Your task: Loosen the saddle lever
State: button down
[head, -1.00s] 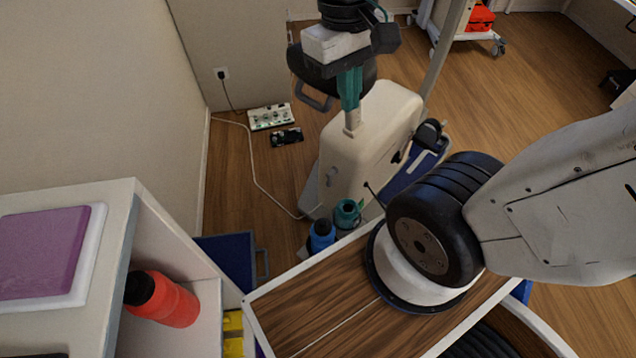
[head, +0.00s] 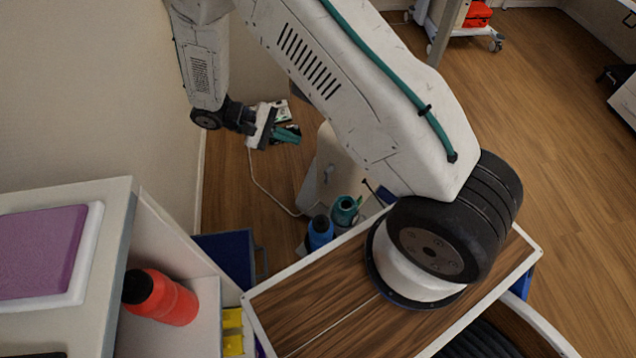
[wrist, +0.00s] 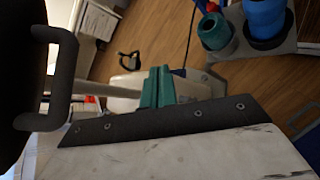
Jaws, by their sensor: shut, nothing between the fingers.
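My gripper (head: 291,134) is at the left of the head view, with its teal fingers together and pointing right. It also shows in the wrist view (wrist: 158,76), shut and empty. The white bike body (head: 335,160) is partly hidden behind my arm in the head view. Part of it shows beyond the fingers in the wrist view (wrist: 126,84). A large black form, probably the saddle (wrist: 14,85), fills the left edge of the wrist view, with a dark loop handle (wrist: 67,85). My arm hides the saddle area in the head view. I cannot make out the saddle lever.
A teal bottle (head: 344,211) and a blue bottle (head: 319,232) stand near the bike. A white shelf (head: 120,215) with a red bottle (head: 172,300) is at lower left. Wood floor is open at right.

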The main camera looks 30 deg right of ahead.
jog(key=s+d+f+n+t+h, duration=0.15)
jog(key=f+t+h, duration=0.3)
jog(key=f, duration=1.35)
jog(key=d+f+t+h, duration=0.25)
jog(key=f+t, duration=0.25)
jog(key=f, duration=1.4)
jog(key=w+a+f+m+t, duration=0.3)
jog(key=w+m+t, duration=0.1)
jog(key=w+t, duration=0.2)
jog(key=w+d, duration=0.1)
jog(key=d, duration=1)
jog(key=shift+w+d+f, duration=0.15)
jog(key=shift+w+d, duration=0.1)
jog(key=shift+w, duration=0.15)
jog(key=shift+y, duration=0.3)
